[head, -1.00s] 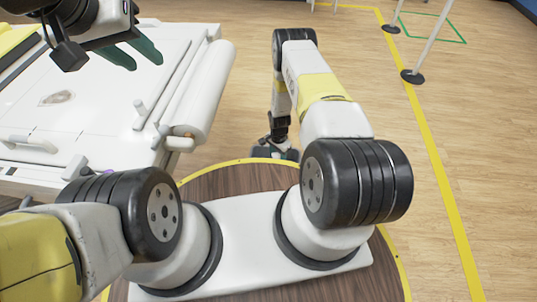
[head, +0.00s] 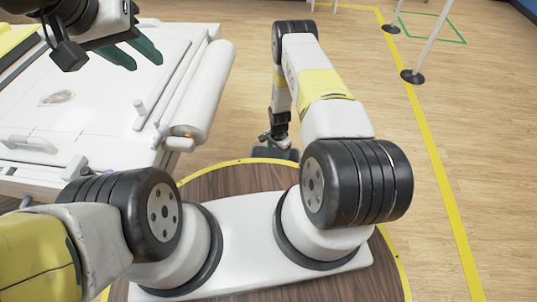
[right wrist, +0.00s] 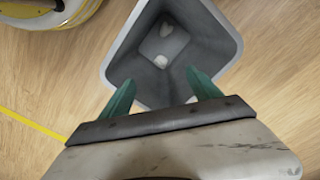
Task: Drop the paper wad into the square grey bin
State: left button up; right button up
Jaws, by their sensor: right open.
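The square grey bin (right wrist: 212,50) stands on the wooden floor, its opening facing the right wrist camera. My left gripper (head: 147,65) is open and empty above the white table.
The white table (head: 100,65) at the left has a paper roll (head: 205,90) along its right side and a pale brownish patch (head: 57,97) on top. Stands with dark round feet (head: 412,76) are at the upper right.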

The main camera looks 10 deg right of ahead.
jog(key=shift+r, duration=2.75)
